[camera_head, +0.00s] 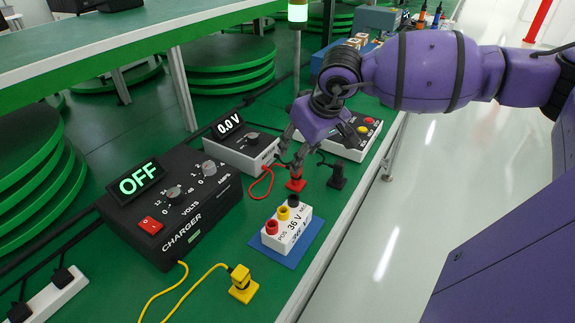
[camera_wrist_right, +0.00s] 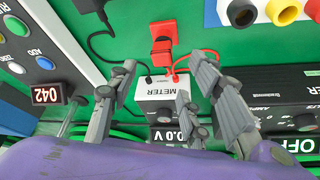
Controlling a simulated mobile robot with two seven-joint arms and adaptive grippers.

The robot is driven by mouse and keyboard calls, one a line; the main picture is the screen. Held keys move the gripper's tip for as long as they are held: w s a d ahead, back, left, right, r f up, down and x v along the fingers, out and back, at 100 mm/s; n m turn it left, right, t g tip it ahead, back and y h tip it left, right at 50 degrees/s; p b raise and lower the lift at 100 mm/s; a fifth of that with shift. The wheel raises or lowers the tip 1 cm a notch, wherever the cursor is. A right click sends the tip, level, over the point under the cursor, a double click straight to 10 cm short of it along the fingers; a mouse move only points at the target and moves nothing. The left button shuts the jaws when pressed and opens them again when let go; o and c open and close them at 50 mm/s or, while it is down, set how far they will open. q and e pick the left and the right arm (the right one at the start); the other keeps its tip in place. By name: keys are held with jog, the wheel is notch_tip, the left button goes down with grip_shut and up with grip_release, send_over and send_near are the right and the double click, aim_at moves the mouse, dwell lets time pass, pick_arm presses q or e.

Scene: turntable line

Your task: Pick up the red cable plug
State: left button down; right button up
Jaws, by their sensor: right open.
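The red cable plug (camera_head: 296,181) stands on the green table just right of the meter, with a red cable running to it. In the right wrist view the red plug (camera_wrist_right: 161,44) lies beyond the fingertips, near the upper middle. My right gripper (camera_head: 318,147) is open and empty, above the plug in the head view and apart from it. Its spread fingers also show in the right wrist view (camera_wrist_right: 165,78). My left gripper is not in view.
A black plug (camera_head: 337,176) stands close right of the red one. The meter (camera_head: 243,146) reads 0.0 V. A 36 V battery block (camera_head: 286,238) sits on a blue mat in front. The black charger (camera_head: 165,205) shows OFF; a yellow plug (camera_head: 241,284) is nearer me.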

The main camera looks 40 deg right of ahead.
jog(key=x, duration=0.2)
jog(key=shift+s+a+f, duration=0.1)
jog(key=shift+f, duration=0.35)
jog(key=x, duration=0.3)
jog(key=shift+f, duration=0.25)
jog(key=shift+w+f, duration=0.1)
jog(key=shift+w, duration=0.1)
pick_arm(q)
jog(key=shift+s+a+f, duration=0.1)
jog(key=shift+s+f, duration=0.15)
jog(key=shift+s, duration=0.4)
pick_arm(e)
grip_shut()
